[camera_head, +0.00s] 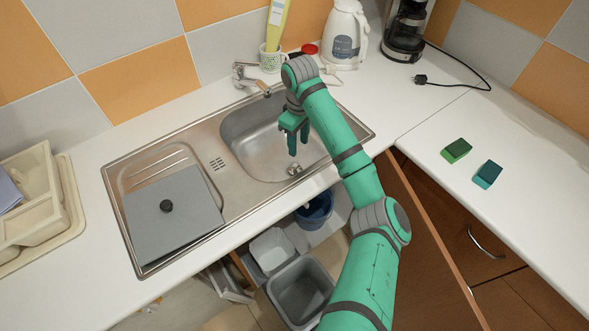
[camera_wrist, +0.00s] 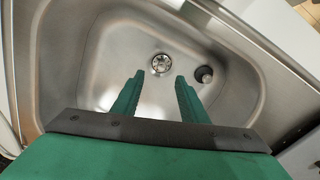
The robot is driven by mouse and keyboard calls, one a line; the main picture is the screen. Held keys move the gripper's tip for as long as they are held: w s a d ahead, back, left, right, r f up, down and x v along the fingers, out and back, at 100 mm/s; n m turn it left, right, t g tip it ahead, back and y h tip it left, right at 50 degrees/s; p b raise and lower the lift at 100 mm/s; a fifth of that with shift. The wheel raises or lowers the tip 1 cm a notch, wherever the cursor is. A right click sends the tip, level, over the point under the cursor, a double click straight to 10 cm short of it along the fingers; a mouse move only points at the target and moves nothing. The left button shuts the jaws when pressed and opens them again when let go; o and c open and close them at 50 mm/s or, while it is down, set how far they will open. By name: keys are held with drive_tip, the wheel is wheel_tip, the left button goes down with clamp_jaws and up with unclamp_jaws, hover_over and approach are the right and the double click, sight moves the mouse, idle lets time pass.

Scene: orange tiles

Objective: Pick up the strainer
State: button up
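A round metal piece with dark openings (camera_wrist: 161,63) sits in the floor of the steel sink basin (camera_wrist: 110,60); it looks like the strainer in the drain. A second small round piece with a dark centre (camera_wrist: 204,74) is to its right; I cannot tell whether that one is the strainer. In the head view, one small round metal piece (camera_head: 295,169) shows in the basin near its front edge. My gripper (camera_head: 298,147) points down into the basin, above its floor. In the wrist view, the gripper's fingers (camera_wrist: 159,76) are apart and nothing is between them.
The faucet (camera_head: 248,77) stands behind the basin. A grey board with a black knob (camera_head: 190,200) lies on the drainboard. Green (camera_head: 456,150) and teal (camera_head: 488,174) sponges lie on the right counter. Bins (camera_head: 300,290) stand in the open cabinet below.

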hover_over(296, 165)
drive_tip(key=f, duration=0.5)
drive_tip(key=shift+d, duration=0.35)
drive_tip(key=shift+a+f, duration=0.2)
drive_tip(key=shift+f, duration=1.2)
drive_tip(key=shift+a+f, duration=0.15)
drive_tip(key=shift+f, duration=1.2)
clamp_jaws()
